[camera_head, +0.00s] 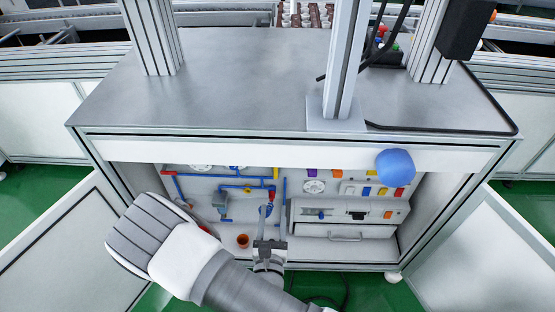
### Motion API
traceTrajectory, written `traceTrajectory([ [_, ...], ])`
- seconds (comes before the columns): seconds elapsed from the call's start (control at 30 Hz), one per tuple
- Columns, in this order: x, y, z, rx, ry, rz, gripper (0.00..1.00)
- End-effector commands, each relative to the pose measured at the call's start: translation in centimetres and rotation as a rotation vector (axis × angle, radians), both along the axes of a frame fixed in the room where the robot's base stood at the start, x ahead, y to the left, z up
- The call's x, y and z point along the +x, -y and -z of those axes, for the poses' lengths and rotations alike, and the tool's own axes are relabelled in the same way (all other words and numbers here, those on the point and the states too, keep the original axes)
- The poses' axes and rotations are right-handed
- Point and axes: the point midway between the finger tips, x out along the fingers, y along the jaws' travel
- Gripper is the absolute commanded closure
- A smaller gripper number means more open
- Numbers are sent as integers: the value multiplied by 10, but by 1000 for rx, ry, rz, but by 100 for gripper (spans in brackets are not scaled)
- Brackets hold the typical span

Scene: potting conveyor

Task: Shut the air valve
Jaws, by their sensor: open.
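Blue, yellow and red air pipes (226,187) run across the back wall inside the open cabinet, in its left half. Small red and blue fittings (271,197) sit on the pipes just beyond my gripper. The air valve's handle cannot be told apart from these fittings at this size. My gripper (267,214) is at the cabinet opening, pointing inward at these fittings. It is open, with nothing visible held. It partly covers the pipes behind it, and I cannot tell whether it touches any.
Cabinet doors stand open at left (62,258) and right (475,246). A blue ball (395,166) shows at the front edge. The metal tabletop (230,85) overhangs the opening.

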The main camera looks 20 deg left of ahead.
Motion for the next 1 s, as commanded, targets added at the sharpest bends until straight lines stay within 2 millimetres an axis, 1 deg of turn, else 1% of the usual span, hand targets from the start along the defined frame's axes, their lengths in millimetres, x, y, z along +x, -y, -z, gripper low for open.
traceTrajectory([
  [0.07, 0, -3, 4, -7, -2, -17, 51],
  [0.13, 4, -4, 5, -7, -2, -19, 51],
  [0.23, 18, -7, 5, -4, -1, -17, 51],
  [0.37, 44, -13, 6, -3, 0, -14, 51],
  [0.7, 117, -30, 6, -4, 1, -15, 51],
  [0.9, 149, -38, 6, -5, -1, -15, 51],
  [1.0, 160, -41, 5, -6, -2, -15, 51],
])
